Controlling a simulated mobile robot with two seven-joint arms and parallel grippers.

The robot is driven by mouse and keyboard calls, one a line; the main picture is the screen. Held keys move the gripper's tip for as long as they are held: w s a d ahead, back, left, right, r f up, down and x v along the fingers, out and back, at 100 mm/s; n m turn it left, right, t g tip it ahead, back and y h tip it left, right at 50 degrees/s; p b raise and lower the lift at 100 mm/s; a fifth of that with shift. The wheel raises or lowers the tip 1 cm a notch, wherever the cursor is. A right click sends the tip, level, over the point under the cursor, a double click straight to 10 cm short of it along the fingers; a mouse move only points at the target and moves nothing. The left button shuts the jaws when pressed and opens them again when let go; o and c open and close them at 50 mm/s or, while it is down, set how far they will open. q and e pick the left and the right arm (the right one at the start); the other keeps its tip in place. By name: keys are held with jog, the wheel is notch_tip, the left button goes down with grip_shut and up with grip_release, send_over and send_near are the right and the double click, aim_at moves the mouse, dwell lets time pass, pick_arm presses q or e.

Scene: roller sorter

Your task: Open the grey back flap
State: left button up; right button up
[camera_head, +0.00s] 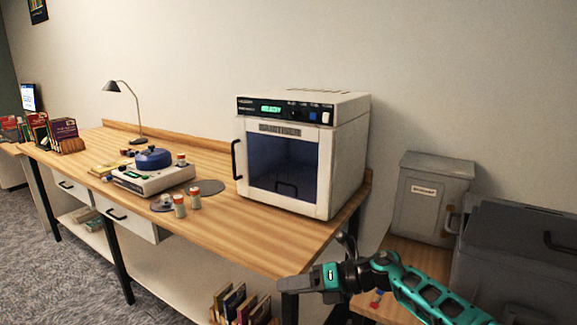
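No part is clearly marked as the grey back flap. A grey lidded bin (430,195) with a small label stands at the right against the wall, its lid down. A larger dark grey box (515,250) with a dark handle stands in front of it, cut off by the right edge; its top looks closed. My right gripper (290,284) reaches in from the lower right on a teal arm and points left, in front of the bench's front right corner. It is apart from both grey boxes. Its fingers are seen edge-on, so their opening is unclear. My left gripper is out of view.
A white oven-like cabinet (345,150) with a dark window stands on the wooden bench (240,240). A white device with a blue top (153,158), small jars (180,206) and a lamp (113,86) are further left. Books (236,305) stand below the bench.

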jog(key=s+a+f+m+t+y, duration=0.2)
jog(key=s+a+m+t, duration=0.15)
jog(key=m, duration=0.25)
jog(key=s+d+f+m+t+h, duration=0.2)
jog(key=s+d+f+m+h, duration=0.5)
jog(key=m, duration=0.9)
jog(key=s+d+f+m+t+h, duration=0.3)
jog(key=s+d+f+m+h, duration=0.3)
jog(key=s+d+m, duration=0.7)
jog(key=s+f+m, duration=0.2)
jog(key=s+m, duration=0.2)
jog(key=shift+h, duration=0.4)
